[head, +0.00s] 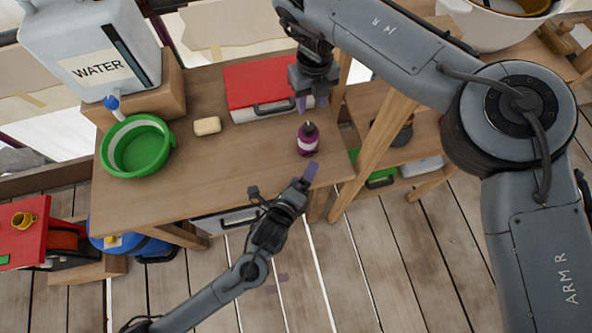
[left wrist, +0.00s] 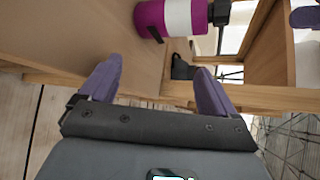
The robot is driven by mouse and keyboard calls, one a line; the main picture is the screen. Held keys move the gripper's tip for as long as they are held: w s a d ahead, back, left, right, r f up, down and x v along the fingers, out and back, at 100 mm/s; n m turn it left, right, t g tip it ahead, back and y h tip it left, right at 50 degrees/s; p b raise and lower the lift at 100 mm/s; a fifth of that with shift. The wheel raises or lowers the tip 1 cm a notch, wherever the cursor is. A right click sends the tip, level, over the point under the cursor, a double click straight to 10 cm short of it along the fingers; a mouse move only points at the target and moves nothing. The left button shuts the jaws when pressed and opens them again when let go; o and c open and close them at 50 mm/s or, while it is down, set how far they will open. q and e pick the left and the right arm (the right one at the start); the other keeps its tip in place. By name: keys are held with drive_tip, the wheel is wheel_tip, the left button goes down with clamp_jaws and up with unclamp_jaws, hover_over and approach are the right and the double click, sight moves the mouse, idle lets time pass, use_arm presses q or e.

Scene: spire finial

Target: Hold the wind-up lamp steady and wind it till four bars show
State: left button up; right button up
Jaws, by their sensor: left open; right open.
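I cannot make out a clear wind-up lamp. A magenta, bottle-shaped object (head: 307,145) with a pale band and dark top stands near the table's right front corner. It also shows in the left wrist view (left wrist: 180,17), beyond my fingertips. My left gripper (head: 309,174) is at the table's front edge, just short of this object and not touching it. In the left wrist view its two purple fingers (left wrist: 157,68) are apart with nothing between them. My right gripper (head: 311,102) points down behind the object, open, apart from it.
The wooden table (head: 225,182) holds a red-lidded box (head: 255,85), a soap bar (head: 207,126), a green basin (head: 137,145) and a water container (head: 92,45). A dark object (head: 404,133) sits on a shelf at right. The table's front middle is clear.

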sight(308, 140)
use_arm(q)
drive_tip(key=m, duration=0.2)
drive_tip(key=shift+w+d+f+m+t, duration=0.25)
drive_tip(key=shift+d+f+m+t, duration=0.05)
drive_tip(key=shift+m+t, duration=0.1)
drive_tip(key=shift+w+a+f+m+t, duration=0.1)
drive_tip(key=shift+w+f+m+t, duration=0.1)
drive_tip(key=shift+m, duration=0.25)
drive_tip(key=shift+w+a+f+m+t, duration=0.1)
drive_tip(key=shift+m+t, duration=0.1)
drive_tip(key=shift+m, duration=0.25)
drive_tip(key=m, duration=0.2)
drive_tip(key=a+m+t, duration=0.1)
drive_tip(key=shift+w+f+m, duration=0.3)
drive_tip(key=shift+w+m, duration=0.1)
drive_tip(key=m, duration=0.1)
drive_tip(key=m+t, duration=0.1)
drive_tip(key=a+m, duration=0.1)
drive_tip(key=shift+w+f+m+t, duration=0.15)
drive_tip(key=shift+w+m+t, duration=0.15)
drive_tip(key=shift+w+m, duration=0.1)
drive_tip(key=shift+w+d, duration=0.2)
drive_tip(key=shift+w, duration=0.35)
drive_tip(key=x, duration=0.9)
drive_tip(key=shift+w, duration=0.2)
drive_tip(key=c, duration=1.2)
